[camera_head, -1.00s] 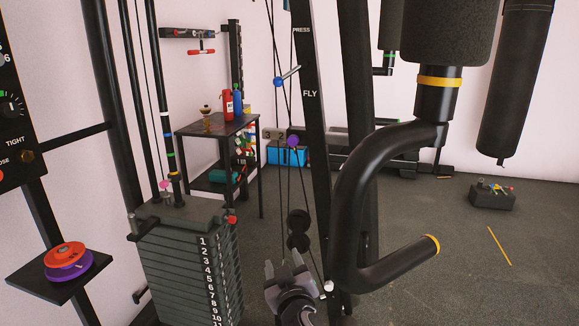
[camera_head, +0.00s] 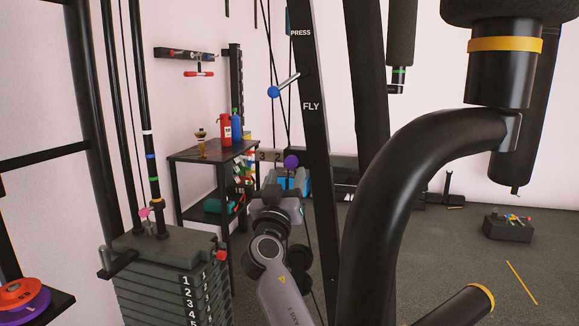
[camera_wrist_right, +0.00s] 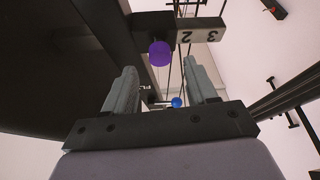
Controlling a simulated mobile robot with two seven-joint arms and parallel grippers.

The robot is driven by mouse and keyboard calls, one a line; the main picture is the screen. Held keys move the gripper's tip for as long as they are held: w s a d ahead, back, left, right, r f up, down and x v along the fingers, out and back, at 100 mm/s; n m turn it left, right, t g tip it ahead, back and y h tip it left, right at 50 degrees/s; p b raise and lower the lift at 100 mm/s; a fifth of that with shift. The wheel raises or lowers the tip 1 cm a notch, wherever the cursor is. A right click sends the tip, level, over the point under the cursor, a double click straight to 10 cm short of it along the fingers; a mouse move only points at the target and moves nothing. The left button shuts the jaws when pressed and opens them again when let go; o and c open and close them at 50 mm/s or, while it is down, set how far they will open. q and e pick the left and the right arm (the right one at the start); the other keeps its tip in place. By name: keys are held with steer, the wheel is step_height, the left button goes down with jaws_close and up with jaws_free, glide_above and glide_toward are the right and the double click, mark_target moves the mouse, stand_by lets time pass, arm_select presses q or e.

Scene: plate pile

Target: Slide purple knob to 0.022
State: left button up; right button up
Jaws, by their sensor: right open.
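The purple knob (camera_head: 291,161) is a round knob beside the black upright marked PRESS and FLY, at the right end of a grey plate numbered 3 and 2 (camera_head: 270,156). In the right wrist view the purple knob (camera_wrist_right: 160,53) sits ahead of the fingertips, near the numbered plate (camera_wrist_right: 199,35). My right gripper (camera_head: 277,191) is just below the knob in the head view. In the right wrist view its two fingers (camera_wrist_right: 163,78) are spread apart with nothing held. The knob appears beyond the fingertips, roughly in line with the gap. My left gripper is out of view.
The black upright (camera_head: 313,150) stands right beside the knob. A blue knob (camera_head: 273,92) sits on a lever above. A weight stack (camera_head: 165,270) is at lower left, and a thick curved black bar (camera_head: 390,180) fills the right. A shelf (camera_head: 205,152) holds bottles behind.

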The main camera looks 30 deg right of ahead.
mark_target(290, 164)
steer(key=shift+p+x, duration=0.3)
steer(key=shift+x, duration=2)
